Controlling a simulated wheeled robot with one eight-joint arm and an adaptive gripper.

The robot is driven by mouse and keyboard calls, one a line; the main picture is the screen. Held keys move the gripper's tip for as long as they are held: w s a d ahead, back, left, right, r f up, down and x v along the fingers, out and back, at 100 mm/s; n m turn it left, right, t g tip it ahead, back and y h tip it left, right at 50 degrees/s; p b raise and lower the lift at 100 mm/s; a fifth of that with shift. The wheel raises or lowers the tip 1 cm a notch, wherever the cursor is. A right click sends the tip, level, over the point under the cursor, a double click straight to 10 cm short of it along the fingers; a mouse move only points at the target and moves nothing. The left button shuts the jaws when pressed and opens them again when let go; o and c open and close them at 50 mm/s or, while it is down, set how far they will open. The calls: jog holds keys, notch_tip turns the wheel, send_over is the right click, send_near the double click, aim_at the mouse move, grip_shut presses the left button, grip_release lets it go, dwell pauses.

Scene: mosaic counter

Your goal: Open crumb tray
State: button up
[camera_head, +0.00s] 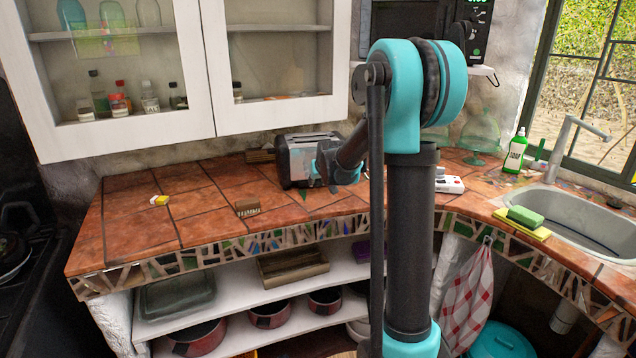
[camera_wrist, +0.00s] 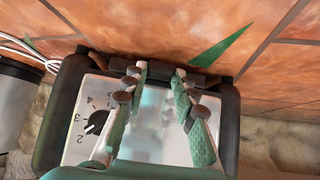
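The toaster (camera_head: 294,178) stands on the tiled counter, dark with a metallic face. In the wrist view its shiny end panel (camera_wrist: 78,146) fills the middle, with a numbered black dial at left. A dark strip (camera_wrist: 160,73) at the panel's edge beside the counter looks like the crumb tray's front; I cannot tell whether it is pulled out. My gripper (camera_wrist: 160,72) is open, its two fingers apart over the panel with the tips at the strip. Contact is unclear. In the head view my gripper (camera_head: 325,166) is partly hidden by my arm, against the toaster's right end.
A white device (camera_head: 449,184) is right of my arm. A green bottle (camera_head: 515,152) stands near the sink (camera_head: 590,216). The front-left counter is mostly clear.

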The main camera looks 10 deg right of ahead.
grip_shut()
jog(key=shift+s, duration=0.15)
jog(key=s, duration=0.8)
jog(key=s+d, duration=0.1)
jog(key=s, duration=0.4)
jog(key=o, duration=0.8)
grip_release()
jog(key=shift+o, duration=0.2)
jog(key=v, duration=1.2)
